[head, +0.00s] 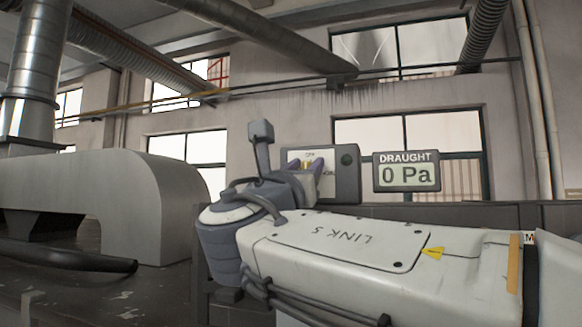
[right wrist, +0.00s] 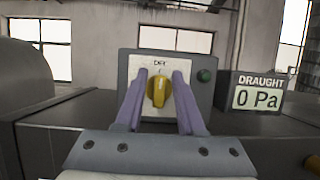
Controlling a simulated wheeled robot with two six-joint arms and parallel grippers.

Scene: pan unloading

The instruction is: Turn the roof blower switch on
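The switch box (head: 346,172) is a grey box with a pale plate and a yellow rotary knob (right wrist: 159,91). The knob's grip stands upright, pointing to a label at the top of the plate that is too small to read surely. A dark green lamp (right wrist: 204,75) at its right looks unlit. My right gripper (right wrist: 160,80) is open, with one purple finger on each side of the knob and a small gap showing. In the head view my right gripper (head: 304,166) partly covers the plate. My left gripper is not in view.
A draught display (head: 406,172) right of the box reads 0 Pa. A large grey duct (head: 115,190) stands at the left, with pipes and windows behind. The box stands on a dark ledge (right wrist: 60,135). My right arm fills the head view's lower right.

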